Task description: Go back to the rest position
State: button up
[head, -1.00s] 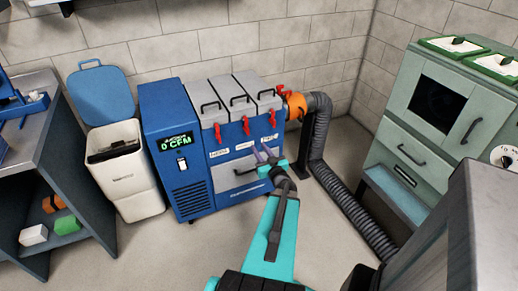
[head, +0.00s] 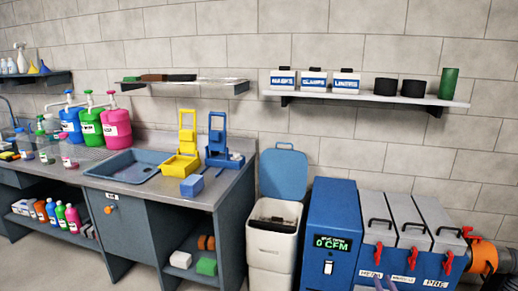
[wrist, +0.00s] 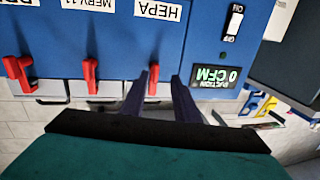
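My gripper (wrist: 160,85) shows in the wrist view with its two dark purple fingers apart and nothing between them. It is in front of the blue suction machine (wrist: 195,20), which appears upside down there. In the head view only the fingertips of my gripper (head: 385,284) show at the bottom edge, in front of the blue suction machine (head: 333,215). The display (head: 333,243) reads 0 CFM. The machine has three grey lids with red latches, which look closed. The rest of my arm is out of the head view.
A white bin (head: 273,235) with a raised blue lid stands left of the machine. Farther left is a workbench with a sink (head: 122,172), pump jugs and yellow and blue stands. A wall shelf (head: 370,97) holds labelled boxes. An orange duct collar (head: 483,258) is at right.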

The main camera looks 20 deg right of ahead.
jog(key=w+a+f+n+y, duration=0.1)
jog(key=w+a+f+y, duration=0.2)
jog(key=w+a, duration=0.6)
jog(key=w+a+f+n+y, duration=0.15)
jog(key=w+a, duration=0.45)
jog(key=a, duration=0.6)
jog(key=a+f+g+y, duration=0.1)
jog(key=a+f+g, duration=0.1)
jog(key=a+f, duration=0.6)
jog(key=a+f+g+y, duration=0.15)
jog(key=a+f, duration=0.35)
jog(key=a, duration=0.5)
jog(key=s+a+f+g, duration=0.9)
jog(key=s+a+f, duration=0.25)
jog(key=s, duration=0.25)
jog(key=s+a+n+g, duration=0.3)
jog(key=s+g, duration=0.6)
jog(key=s, duration=1.2)
jog(key=shift+a+r+y, duration=0.35)
jog(key=shift+a+y, duration=0.05)
jog(key=shift+a, duration=0.05)
